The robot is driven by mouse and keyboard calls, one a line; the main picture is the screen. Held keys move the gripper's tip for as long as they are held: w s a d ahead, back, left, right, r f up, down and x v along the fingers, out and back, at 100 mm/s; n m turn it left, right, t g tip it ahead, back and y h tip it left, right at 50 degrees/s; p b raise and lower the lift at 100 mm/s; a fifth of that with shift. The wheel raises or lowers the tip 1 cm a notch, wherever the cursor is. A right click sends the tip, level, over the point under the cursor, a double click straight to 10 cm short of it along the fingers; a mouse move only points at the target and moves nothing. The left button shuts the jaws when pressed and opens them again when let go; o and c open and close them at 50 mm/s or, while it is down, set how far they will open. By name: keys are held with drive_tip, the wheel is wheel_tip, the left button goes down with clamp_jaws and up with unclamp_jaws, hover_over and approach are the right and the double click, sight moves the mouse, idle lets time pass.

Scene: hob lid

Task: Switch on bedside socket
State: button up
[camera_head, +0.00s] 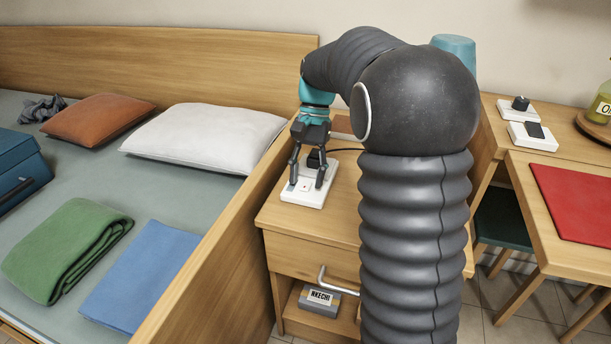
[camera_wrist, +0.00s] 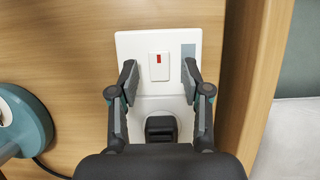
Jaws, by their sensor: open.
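The bedside socket (camera_head: 315,200) is a white plate on top of the wooden bedside table (camera_head: 340,215). The wrist view shows the socket plate (camera_wrist: 136,42) with a white rocker switch (camera_wrist: 159,72), which has a red mark at its upper end. A black plug (camera_wrist: 161,128) sits in the outlet below the switch, with a grey patch at the plate's upper right. My gripper (camera_head: 306,184) points down over the plate. Its open fingers, also in the wrist view (camera_wrist: 159,68), stand on either side of the switch with nothing between them. Whether the fingertips touch the plate is unclear.
A wooden bed side panel (camera_head: 215,240) stands close on the left. A teal round base (camera_wrist: 25,130) with a black cord lies left of the socket in the wrist view. A drawer handle (camera_head: 335,283) juts from the table front. More white switch plates (camera_head: 532,138) lie on the right.

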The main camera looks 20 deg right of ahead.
sight(307, 183)
clamp_jaws()
drive_tip(key=shift+s+a+f+t+h+b, duration=0.15)
drive_tip(key=shift+t+h+b, duration=0.15)
drive_tip(key=shift+t+b, duration=0.2)
drive_tip(key=shift+s+a+r+t+h+b, duration=0.1)
drive_tip(key=shift+s+t+h+b, duration=0.05)
drive_tip(key=shift+t+h+b, duration=0.3)
drive_tip(key=shift+s+t+h, duration=0.1)
drive_tip(key=shift+t+h, duration=0.15)
drive_tip(key=shift+t, duration=0.3)
unclamp_jaws()
drive_tip(key=shift+a, duration=0.1)
wheel_tip(307, 183, up, 12)
drive_tip(key=shift+w+d, duration=0.3)
drive_tip(key=shift+w, duration=0.05)
